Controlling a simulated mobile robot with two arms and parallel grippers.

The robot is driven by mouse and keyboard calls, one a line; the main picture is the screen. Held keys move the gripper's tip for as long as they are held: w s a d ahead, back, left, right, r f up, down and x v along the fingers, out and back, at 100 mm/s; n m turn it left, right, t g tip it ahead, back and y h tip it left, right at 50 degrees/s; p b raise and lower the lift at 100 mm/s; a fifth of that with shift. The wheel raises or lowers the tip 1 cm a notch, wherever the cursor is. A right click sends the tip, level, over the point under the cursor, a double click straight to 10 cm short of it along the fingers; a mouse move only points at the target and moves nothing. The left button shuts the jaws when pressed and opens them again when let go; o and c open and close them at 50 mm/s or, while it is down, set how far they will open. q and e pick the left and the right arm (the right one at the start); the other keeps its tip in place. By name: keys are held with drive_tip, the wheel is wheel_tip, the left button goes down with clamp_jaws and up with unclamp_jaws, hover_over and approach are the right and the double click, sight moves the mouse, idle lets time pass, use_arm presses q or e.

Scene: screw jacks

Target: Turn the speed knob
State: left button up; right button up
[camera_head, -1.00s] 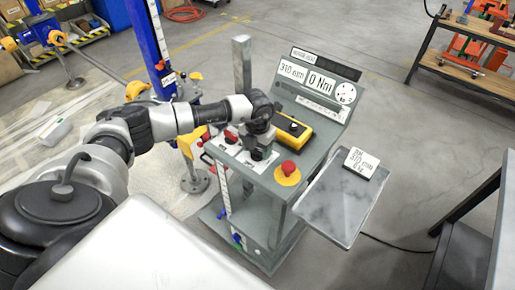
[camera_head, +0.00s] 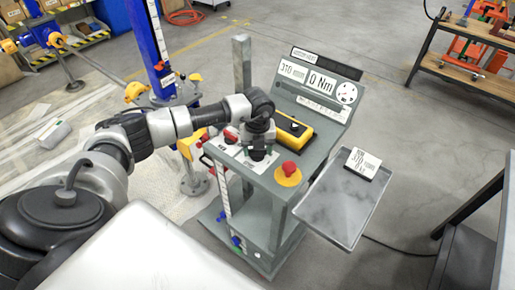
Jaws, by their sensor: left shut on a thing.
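My left arm comes in from the left, and its gripper (camera_head: 257,152) points down onto the sloped top of the grey control console (camera_head: 315,105). The gripper is shut on a small knob on the console's front panel. The knob itself is mostly hidden under the gripper, so I cannot see its pointer. The console display (camera_head: 307,78) reads about 310 mm and 0 Nm, with a round dial (camera_head: 346,93) at its right. My right gripper is not in view.
A red emergency button on a yellow base (camera_head: 288,174) sits right of my gripper. A yellow and black box (camera_head: 293,130) lies behind it. A metal side tray (camera_head: 340,212) holds a small sign (camera_head: 362,163). A blue screw jack (camera_head: 155,50) stands at the back left.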

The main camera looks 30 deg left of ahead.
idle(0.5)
use_arm(q)
drive_tip(key=o, duration=0.9)
drive_tip(key=shift+w+r, duration=0.1)
drive_tip(key=shift+r, duration=0.45)
wheel_tip(320, 180, up, 10)
drive_tip(key=b, duration=0.3)
drive_tip(key=shift+f, duration=0.1)
